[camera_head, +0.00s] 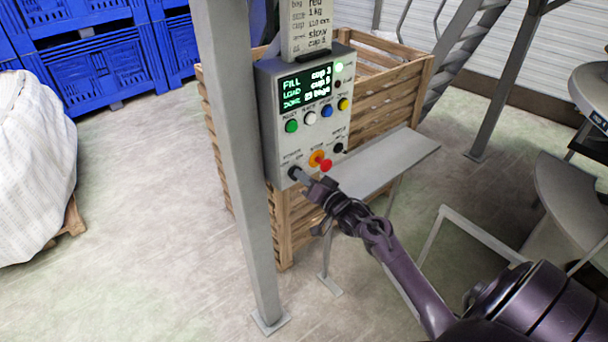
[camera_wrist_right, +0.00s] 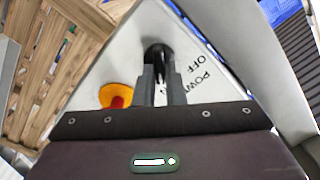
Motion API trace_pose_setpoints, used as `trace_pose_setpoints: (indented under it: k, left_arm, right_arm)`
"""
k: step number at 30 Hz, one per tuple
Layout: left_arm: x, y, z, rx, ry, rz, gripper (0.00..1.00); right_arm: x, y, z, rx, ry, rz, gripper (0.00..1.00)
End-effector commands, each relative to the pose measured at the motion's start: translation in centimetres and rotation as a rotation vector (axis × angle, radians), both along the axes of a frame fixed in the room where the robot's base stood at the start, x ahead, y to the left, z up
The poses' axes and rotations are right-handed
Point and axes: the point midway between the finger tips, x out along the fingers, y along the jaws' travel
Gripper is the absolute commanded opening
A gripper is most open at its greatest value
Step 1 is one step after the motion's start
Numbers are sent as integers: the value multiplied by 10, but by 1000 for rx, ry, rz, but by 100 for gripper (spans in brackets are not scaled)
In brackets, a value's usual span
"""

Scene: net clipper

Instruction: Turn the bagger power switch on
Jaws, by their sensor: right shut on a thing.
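The control box (camera_head: 268,140) is grey, with a lit green-on-black screen and rows of coloured buttons. The black power switch (camera_head: 293,173) is at its lower left corner; in the right wrist view the switch (camera_wrist_right: 158,52) sits beside the letters "POW" and "OFF". My right gripper (camera_head: 301,176) reaches the switch from the lower right. In the right wrist view its two fingers (camera_wrist_right: 161,80) are closed around the switch's knob, which they partly hide. I cannot tell which way the knob points. My left gripper is not in view.
A red button on a yellow base (camera_head: 322,163) is just right of the switch. A grey post (camera_head: 247,180) stands close on the left. A wooden crate (camera_head: 385,95) is behind the box, and a metal shelf (camera_head: 390,160) juts out at right.

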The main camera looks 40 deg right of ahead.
Motion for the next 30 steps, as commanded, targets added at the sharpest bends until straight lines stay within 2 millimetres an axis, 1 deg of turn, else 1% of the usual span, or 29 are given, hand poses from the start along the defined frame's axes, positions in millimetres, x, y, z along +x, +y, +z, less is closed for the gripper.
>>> trace_pose_setpoints:
  k: [6, 21, 22, 26, 30]
  left_arm:
    - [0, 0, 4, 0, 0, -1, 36]
    - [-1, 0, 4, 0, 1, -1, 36]
    - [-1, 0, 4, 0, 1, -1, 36]
    - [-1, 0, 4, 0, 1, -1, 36]
    - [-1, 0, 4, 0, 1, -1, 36]
  right_arm:
    - [0, 0, 0, 56, 4, 0, 0]
    - [0, 0, 0, 71, 6, 0, 0]
    - [0, 0, 0, 71, 6, 0, 14]
    - [0, 0, 0, 70, 6, 0, 31]
    - [0, 0, 0, 69, 5, 0, 32]
